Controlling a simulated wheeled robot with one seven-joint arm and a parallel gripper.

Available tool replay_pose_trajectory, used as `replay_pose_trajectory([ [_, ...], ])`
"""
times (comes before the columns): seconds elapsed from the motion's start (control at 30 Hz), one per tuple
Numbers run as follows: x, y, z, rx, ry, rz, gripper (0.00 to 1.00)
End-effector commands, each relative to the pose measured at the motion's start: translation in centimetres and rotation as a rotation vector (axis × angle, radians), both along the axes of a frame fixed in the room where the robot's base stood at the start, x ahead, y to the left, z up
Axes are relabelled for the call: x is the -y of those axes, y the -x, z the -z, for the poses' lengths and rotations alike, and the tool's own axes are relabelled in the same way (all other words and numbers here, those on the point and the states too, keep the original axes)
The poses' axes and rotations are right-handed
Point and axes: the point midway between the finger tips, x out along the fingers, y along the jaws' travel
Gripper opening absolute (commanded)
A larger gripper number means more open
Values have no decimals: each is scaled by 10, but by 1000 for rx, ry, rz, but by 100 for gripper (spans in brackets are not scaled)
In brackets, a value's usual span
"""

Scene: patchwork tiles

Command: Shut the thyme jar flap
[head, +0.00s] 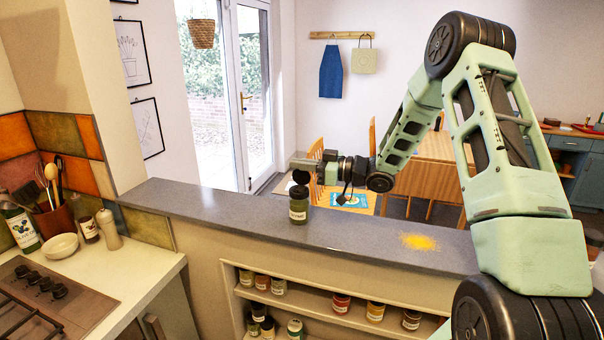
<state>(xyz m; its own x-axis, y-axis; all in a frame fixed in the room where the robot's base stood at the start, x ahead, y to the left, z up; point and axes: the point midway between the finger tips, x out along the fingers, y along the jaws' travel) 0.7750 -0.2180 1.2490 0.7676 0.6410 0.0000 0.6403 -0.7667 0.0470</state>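A green jar (298,211) with a pale label stands upright on the grey ledge; the label is too small to read. Its dark round flap (301,177) stands raised above the rim, so the jar looks open. My gripper (302,164) is at the flap's height, just behind or beside it, with the arm reaching in from the right. The flap and jar overlap the fingertips in this view. I cannot tell whether the gripper touches the flap or how far apart its fingers are.
Yellow powder (419,242) lies spilled on the ledge (350,226) to the right. Several jars stand on the shelves (310,300) below. The counter at left holds a bowl (61,246), a bottle (20,228) and a utensil pot (55,222). The ledge around the jar is clear.

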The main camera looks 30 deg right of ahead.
Motion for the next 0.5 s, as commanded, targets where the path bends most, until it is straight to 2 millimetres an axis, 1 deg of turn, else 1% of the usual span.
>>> replay_pose_trajectory([
  [0.03, -3, 2, 9, 29, 33, -2, 0],
  [0.5, -24, 19, 19, 316, 376, -3, 0],
])
